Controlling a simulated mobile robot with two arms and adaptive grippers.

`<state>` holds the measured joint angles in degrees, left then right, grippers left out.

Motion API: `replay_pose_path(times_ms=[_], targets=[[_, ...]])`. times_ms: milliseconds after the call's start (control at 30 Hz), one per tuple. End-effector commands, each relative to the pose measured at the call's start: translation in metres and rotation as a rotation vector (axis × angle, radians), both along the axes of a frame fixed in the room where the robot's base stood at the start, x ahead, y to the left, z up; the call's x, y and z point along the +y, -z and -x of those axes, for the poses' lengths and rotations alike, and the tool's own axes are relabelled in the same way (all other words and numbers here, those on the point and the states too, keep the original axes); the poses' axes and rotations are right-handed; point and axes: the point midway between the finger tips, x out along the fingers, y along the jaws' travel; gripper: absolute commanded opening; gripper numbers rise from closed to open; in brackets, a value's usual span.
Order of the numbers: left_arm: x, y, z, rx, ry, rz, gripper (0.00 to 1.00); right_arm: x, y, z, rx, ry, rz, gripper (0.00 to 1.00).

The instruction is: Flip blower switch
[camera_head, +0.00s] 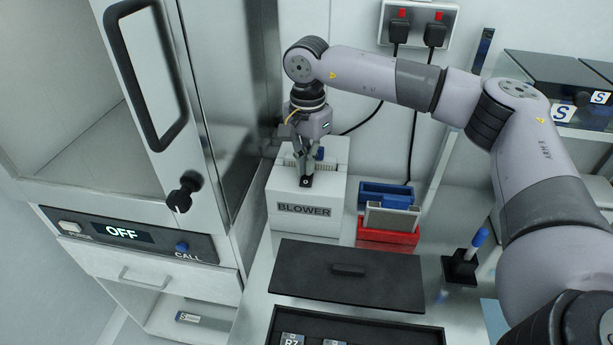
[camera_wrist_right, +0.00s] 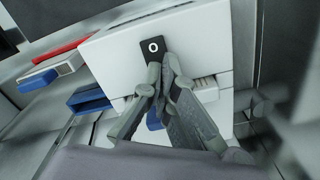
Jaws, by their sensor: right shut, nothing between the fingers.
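The white blower box (camera_head: 285,215) stands on the bench at the middle of the head view, with the label BLOWER on its front. Its black switch (camera_head: 306,181) is on the top face. In the right wrist view the black switch (camera_wrist_right: 154,47) shows an "O" mark at its far end. My right gripper (camera_head: 306,172) points down at the switch. In the wrist view its fingertips (camera_wrist_right: 170,68) are together, empty, and over the near end of the switch. I cannot tell if they touch it. My left gripper is not in view.
A cabinet with a display reading OFF (camera_head: 122,231) stands at left. A black lid or tray (camera_head: 350,285) lies in front of the blower. Blue and red holders (camera_head: 390,236) stand to its right, then a pen stand (camera_head: 461,267). Power plugs (camera_head: 399,32) are on the back wall.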

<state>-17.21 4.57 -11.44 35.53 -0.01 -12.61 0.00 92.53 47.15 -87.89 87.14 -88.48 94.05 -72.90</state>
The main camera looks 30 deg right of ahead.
Motion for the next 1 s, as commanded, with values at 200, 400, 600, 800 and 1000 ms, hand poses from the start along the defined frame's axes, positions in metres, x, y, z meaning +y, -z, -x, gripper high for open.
replay_pose_path(times_ms=[200,400,600,800,1000], targets=[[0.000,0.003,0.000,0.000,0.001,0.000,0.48,0.000,0.004,0.000,0.000,0.000,0.000,0.00],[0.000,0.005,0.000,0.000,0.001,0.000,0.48,0.000,0.007,0.000,0.000,0.000,0.000,0.00],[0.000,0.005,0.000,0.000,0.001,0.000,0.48,0.000,0.009,0.001,0.002,0.000,0.000,0.00],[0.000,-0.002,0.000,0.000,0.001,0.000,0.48,0.000,-0.001,0.001,0.004,-0.001,0.001,0.00],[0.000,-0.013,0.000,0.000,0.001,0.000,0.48,0.000,-0.018,0.000,0.001,0.000,-0.001,0.00]])
